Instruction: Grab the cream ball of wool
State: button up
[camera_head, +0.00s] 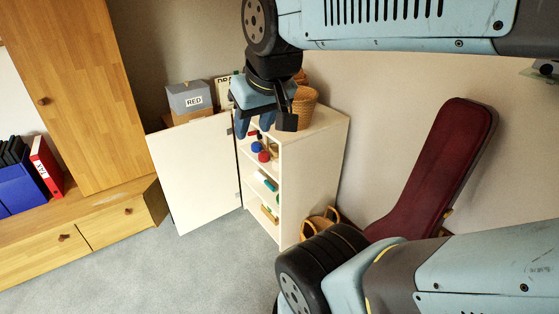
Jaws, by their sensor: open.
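My gripper (264,126) hangs from the arm at the upper middle, jaws open, in front of the upper part of a white cabinet (311,170). The cabinet's door (193,172) stands open to the left. On its upper shelf are a blue round thing (256,147) and a red round thing (263,157), just below my gripper. A tan or cream shape beside them is small and partly hidden by the gripper and the cabinet side. I cannot tell whether it is the cream ball of wool.
Lower shelves hold a teal item (270,185) and other small things. A dark red padded case (433,170) leans at right. Grey carpet (180,270) is clear in front.

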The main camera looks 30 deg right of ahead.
aim_at(275, 163)
jog(key=u, duration=0.05)
jog(key=i, duration=1)
jog(key=z, duration=0.05)
